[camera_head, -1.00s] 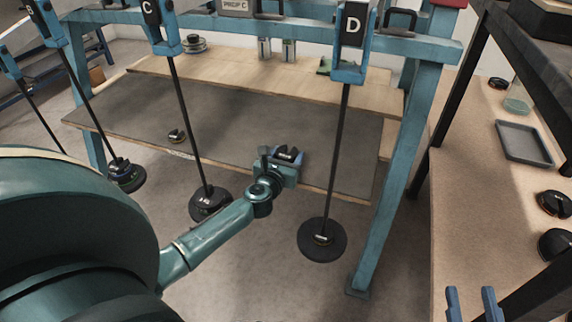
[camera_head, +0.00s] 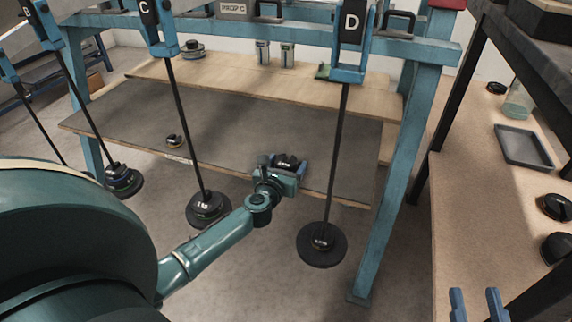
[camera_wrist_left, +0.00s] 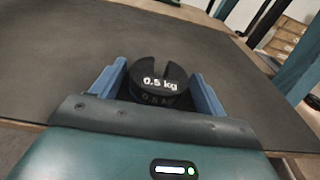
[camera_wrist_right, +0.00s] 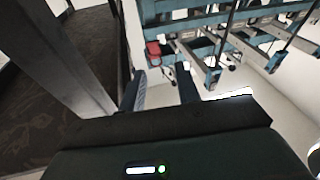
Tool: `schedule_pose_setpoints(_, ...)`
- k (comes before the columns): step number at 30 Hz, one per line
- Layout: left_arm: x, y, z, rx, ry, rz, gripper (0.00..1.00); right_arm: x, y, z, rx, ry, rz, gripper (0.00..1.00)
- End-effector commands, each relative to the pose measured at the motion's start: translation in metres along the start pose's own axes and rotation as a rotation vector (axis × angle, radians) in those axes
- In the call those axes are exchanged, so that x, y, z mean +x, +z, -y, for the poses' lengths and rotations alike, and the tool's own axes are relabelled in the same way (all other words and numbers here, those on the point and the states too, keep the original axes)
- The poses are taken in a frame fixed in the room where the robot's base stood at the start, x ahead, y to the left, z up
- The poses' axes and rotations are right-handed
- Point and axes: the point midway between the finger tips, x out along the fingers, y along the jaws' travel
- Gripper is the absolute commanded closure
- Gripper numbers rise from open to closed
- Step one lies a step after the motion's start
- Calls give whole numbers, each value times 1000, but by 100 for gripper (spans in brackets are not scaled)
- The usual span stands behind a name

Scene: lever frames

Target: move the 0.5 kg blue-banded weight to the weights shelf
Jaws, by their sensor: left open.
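A black slotted weight marked 0.5 kg (camera_wrist_left: 160,97) sits on the grey mat between the fingers of my left gripper (camera_wrist_left: 158,82). Small gaps show beside it, and the fingers are open around it. In the head view the weight (camera_head: 287,160) shows as a dark disc at the mat's front edge, partly covered by my left gripper (camera_head: 284,166). My right gripper (camera_head: 477,304) is at the bottom right of the head view, open and empty. It also shows in the right wrist view (camera_wrist_right: 160,88).
Hanging rods with black discs stand in front of the grey mat (camera_head: 240,120), including the D rod (camera_head: 321,245) right of my left gripper. Another small weight (camera_head: 174,141) lies on the mat. The right-hand shelf (camera_head: 475,170) holds a grey tray (camera_head: 523,147) and black weights (camera_head: 556,207).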

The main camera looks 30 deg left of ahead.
Motion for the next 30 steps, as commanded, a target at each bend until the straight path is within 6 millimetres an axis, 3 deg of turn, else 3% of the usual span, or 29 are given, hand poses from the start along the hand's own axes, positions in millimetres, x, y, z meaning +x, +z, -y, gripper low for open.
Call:
schedule_pose_setpoints(5,-3,5,-3,2,7,-6,23,2,-5,-1,-12,-1,0,67)
schedule_pose_setpoints(21,-105,3,-1,-1,3,-6,23,-6,2,-3,-82,3,54,67)
schedule_pose_setpoints(30,-121,4,-1,0,3,-2,23,-6,5,-3,-83,7,61,67)
